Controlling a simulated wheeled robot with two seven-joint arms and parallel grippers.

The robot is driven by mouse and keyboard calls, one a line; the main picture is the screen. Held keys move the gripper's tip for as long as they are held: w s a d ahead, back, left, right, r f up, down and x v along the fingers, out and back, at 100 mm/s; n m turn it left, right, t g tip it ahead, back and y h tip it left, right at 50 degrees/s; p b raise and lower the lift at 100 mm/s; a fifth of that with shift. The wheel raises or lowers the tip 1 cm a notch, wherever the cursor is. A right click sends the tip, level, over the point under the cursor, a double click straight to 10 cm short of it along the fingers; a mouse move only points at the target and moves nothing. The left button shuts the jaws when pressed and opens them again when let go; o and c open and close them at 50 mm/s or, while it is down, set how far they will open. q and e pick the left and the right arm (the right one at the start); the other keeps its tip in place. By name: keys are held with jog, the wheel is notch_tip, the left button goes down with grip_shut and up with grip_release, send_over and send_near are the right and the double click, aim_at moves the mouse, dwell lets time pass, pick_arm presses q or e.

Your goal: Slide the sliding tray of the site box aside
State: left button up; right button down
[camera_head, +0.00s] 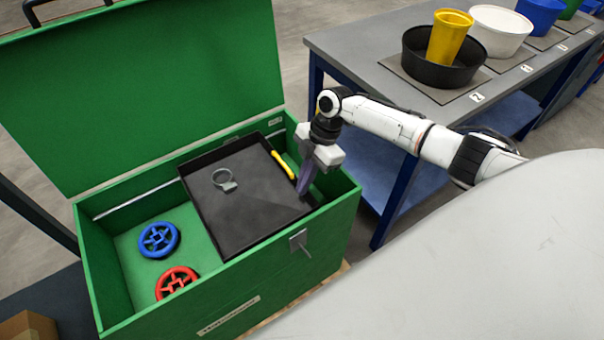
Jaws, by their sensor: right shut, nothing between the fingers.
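The green site box (185,308) stands open with its lid (140,90) tilted up at the back. The black sliding tray (250,205) sits across the right part of the box, leaving the left part of the floor uncovered. A small grey ring-shaped clamp (224,180) lies in the tray. My right gripper (304,188) is shut and empty, pointing down at the tray's right edge, inside the box's right end. I cannot tell whether its fingertips touch the tray. My left gripper is not in view.
A blue handwheel (159,240) and a red handwheel (177,282) lie on the box floor at left. A yellow handle (283,164) shows beside the tray's right edge. A grey table (350,45) with black, yellow, white and blue containers stands at the back right.

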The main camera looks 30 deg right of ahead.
aim_at(293, 206)
jog(key=shift+a, duration=0.4)
jog(key=a+p, duration=0.1)
jog(key=a, duration=0.1)
jog(key=shift+a+r+p, duration=0.2)
jog(key=shift+a+p, duration=0.2)
jog(key=v, duration=0.9)
jog(key=shift+r, duration=0.3)
